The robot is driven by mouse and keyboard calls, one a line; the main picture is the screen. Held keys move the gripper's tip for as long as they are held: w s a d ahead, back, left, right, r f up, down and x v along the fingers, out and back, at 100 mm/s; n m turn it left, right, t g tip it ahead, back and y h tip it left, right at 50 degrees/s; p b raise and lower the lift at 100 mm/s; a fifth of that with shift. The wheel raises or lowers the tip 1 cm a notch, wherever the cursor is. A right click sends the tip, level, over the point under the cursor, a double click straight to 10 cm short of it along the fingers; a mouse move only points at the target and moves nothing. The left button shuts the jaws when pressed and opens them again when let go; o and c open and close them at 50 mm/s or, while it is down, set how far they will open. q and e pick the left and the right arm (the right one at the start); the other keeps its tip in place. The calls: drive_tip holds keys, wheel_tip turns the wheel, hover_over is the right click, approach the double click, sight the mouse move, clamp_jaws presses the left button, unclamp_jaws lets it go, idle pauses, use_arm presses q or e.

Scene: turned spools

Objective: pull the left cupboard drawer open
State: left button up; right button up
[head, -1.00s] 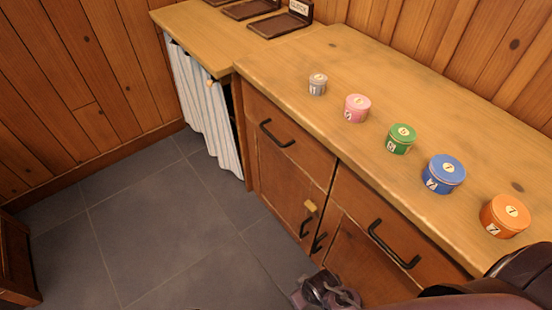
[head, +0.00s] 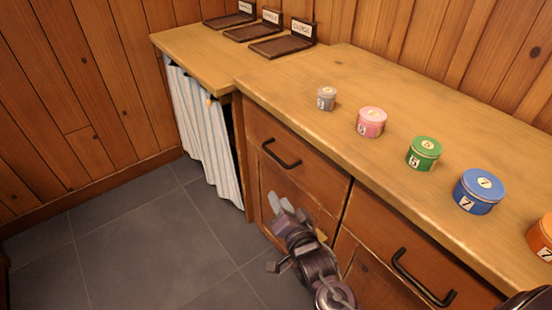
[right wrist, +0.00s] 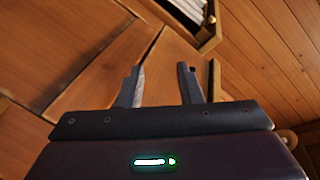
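The left cupboard drawer (head: 310,165) sits flush in the wooden cupboard, with a black bar handle (head: 281,155) across its front. My right gripper (head: 284,205) is below that handle, in front of the cupboard door (head: 272,185), and apart from the handle. In the right wrist view its two fingers (right wrist: 160,87) stand apart with nothing between them. My left gripper is not in view.
The worktop bears a grey tin (head: 326,99), pink tin (head: 371,123), green tin (head: 424,154), blue tin (head: 479,192) and orange tin (head: 543,240). A second drawer handle (head: 422,279) is at right. A striped curtain (head: 205,135) hangs at left. The grey floor (head: 150,240) is clear.

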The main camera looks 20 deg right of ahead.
sight(276, 156)
drive_tip(key=w+r+m+t, duration=0.1)
drive_tip(key=w+r, duration=0.1)
drive_tip(key=w, duration=0.1)
drive_tip(key=w+d+r+m+t, duration=0.1)
drive_tip(key=w+r, duration=0.1)
drive_tip(key=w, duration=0.1)
drive_tip(key=w+r+t, duration=0.1)
drive_tip(key=w+r, duration=0.2)
drive_tip(key=shift+w+d+m+t+h+b, duration=0.2)
drive_tip(key=shift+d+m+t+h+b, duration=0.15)
drive_tip(key=shift+m+t+h, duration=0.05)
clamp_jaws()
